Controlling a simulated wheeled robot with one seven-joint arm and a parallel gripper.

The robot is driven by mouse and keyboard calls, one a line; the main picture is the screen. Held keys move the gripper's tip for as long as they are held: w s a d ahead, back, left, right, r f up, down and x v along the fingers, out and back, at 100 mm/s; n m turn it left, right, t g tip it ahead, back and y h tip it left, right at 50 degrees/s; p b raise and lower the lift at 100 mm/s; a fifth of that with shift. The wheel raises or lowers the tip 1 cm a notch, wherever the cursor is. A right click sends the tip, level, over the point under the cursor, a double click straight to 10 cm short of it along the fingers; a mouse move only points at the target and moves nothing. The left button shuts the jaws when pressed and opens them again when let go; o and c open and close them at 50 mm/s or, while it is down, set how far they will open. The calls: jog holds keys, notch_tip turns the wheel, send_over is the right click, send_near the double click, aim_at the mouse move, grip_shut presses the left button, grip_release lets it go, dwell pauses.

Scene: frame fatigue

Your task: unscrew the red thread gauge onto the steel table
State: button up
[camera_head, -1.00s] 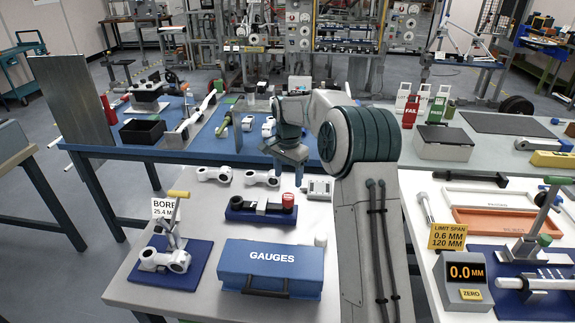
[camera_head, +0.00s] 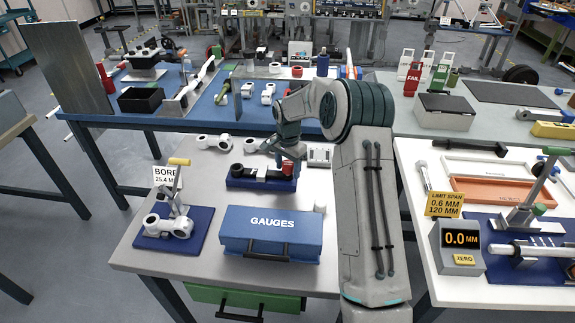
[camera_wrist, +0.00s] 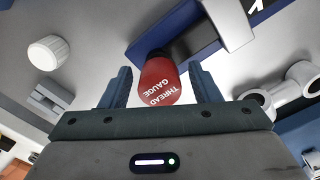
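The red thread gauge (camera_head: 287,168) sits at the right end of a small blue fixture (camera_head: 237,183) on the pale table (camera_head: 203,268). In the wrist view the gauge (camera_wrist: 157,84) shows its "THREAD GAUGE" label, with a dark part behind it running into the fixture's blue block (camera_wrist: 182,24). My gripper (camera_head: 290,152) is at the gauge. In the wrist view my gripper (camera_wrist: 160,70) is open, one finger on each side of the gauge, with a visible gap on both sides. The thread itself is hidden.
A blue GAUGES box (camera_head: 271,232) stands in front of the fixture. A bore stand (camera_head: 172,215) is at left. White rod-like parts (camera_head: 213,142) lie behind the fixture. A small white knob (camera_head: 320,203) stands to its right. Bare tabletop shows at the left.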

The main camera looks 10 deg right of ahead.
aim_at(288, 163)
jog(key=c, duration=0.8)
jog(key=shift+o, duration=0.8)
jog(key=shift+c, duration=0.9)
jog(key=shift+r, duration=0.2)
jog(key=shift+r+p, duration=1.2)
jog(key=shift+r, duration=0.9)
jog(key=shift+r+p, duration=1.1)
jog(key=shift+r, duration=0.85)
